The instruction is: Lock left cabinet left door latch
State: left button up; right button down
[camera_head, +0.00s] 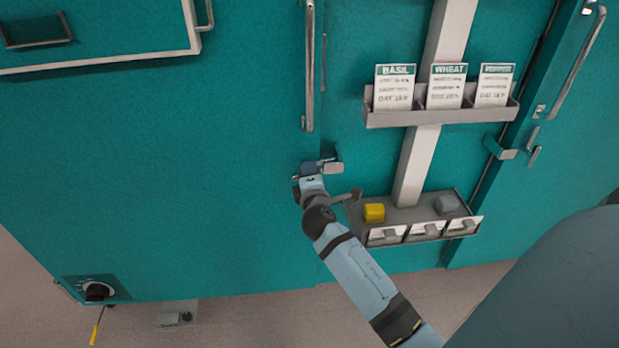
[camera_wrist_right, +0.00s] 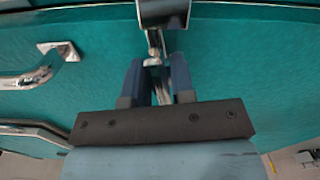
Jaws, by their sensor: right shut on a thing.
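The left cabinet's left door (camera_head: 200,180) is a large teal panel and looks closed. Its latch (camera_head: 333,168) is a small grey metal piece at the door's right edge, below the long upright handle (camera_head: 310,65). My right gripper (camera_head: 308,172) is at the latch and partly covers it. In the right wrist view the fingers (camera_wrist_right: 156,80) are shut on the latch's thin metal lever (camera_wrist_right: 162,94), with the chrome latch block (camera_wrist_right: 163,13) just beyond. I cannot tell the latch's exact position. My left gripper is not in view.
A rack with BASIL, WHEAT and PEPPER cards (camera_head: 440,117) and a lower shelf with a yellow block (camera_head: 374,212) are right of the latch. Another latch (camera_head: 502,150) is farther right. A chrome handle (camera_wrist_right: 28,79) is close by in the right wrist view.

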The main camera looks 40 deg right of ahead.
jog(key=shift+f+m+b, duration=0.1)
jog(key=shift+m+b, duration=0.25)
jog(key=shift+m, duration=0.35)
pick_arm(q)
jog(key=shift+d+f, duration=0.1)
pick_arm(e)
jog(key=shift+m, duration=0.4)
jog(key=c, duration=1.1)
grip_release()
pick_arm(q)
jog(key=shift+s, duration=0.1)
pick_arm(e)
jog(key=shift+s, duration=0.1)
